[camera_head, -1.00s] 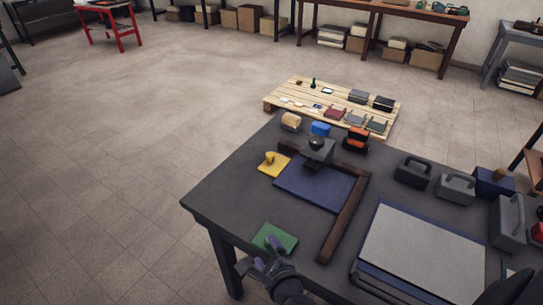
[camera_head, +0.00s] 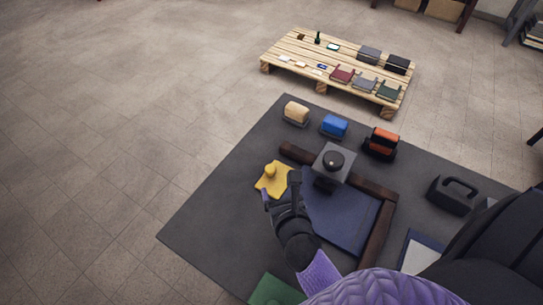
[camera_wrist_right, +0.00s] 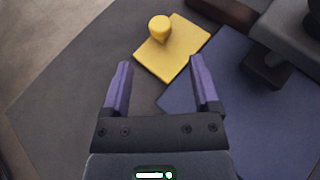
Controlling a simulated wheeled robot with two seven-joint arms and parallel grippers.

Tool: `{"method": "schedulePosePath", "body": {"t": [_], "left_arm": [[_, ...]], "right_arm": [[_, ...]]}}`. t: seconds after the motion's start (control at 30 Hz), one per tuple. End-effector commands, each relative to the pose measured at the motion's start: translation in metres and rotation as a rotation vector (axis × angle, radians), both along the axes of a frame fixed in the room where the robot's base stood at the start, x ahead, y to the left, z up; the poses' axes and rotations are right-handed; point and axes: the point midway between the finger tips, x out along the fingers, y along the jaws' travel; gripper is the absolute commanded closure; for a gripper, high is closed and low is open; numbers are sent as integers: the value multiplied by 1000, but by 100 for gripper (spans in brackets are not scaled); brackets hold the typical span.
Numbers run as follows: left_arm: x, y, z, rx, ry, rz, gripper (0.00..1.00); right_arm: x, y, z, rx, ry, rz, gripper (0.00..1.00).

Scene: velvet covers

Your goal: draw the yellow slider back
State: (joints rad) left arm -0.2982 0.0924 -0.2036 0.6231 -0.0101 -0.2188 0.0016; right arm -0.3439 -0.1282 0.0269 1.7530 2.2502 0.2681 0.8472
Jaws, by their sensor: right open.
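The yellow slider (camera_head: 265,186), a flat plate with a round knob (camera_head: 270,170), lies on the dark table beside the far left corner of a blue plate (camera_head: 340,220). In the right wrist view the slider (camera_wrist_right: 178,58) lies ahead of the fingertips, with its knob (camera_wrist_right: 159,26) upright. My right gripper (camera_head: 281,190) is open and empty, close to the slider's near side and above the table. Its spread purple fingers also show in the wrist view (camera_wrist_right: 160,66). In the head view it partly hides the edges of both plates. My left gripper is out of view.
A grey block with a black knob (camera_head: 333,160) stands at the blue plate's far edge. Brown rails (camera_head: 378,234) border the plate. A green plate (camera_head: 274,290) lies nearer. Beige (camera_head: 296,112), blue (camera_head: 335,125) and orange-black (camera_head: 382,141) blocks stand behind. The table left of the slider is clear.

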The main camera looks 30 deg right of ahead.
Motion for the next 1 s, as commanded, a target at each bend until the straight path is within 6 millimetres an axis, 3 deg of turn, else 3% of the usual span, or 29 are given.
{"method": "schedulePosePath", "body": {"t": [0.2,0.33,0.5,0.73,1.0], "left_arm": [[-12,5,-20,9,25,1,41],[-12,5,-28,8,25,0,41],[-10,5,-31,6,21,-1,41],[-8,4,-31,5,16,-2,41],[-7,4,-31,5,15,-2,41]], "right_arm": [[46,-12,-24,-6,-1,2,22],[66,-17,-32,-5,-1,3,22],[77,-20,-34,-6,-1,2,22],[78,-20,-33,-6,0,2,22],[78,-20,-33,-6,0,2,77]]}}
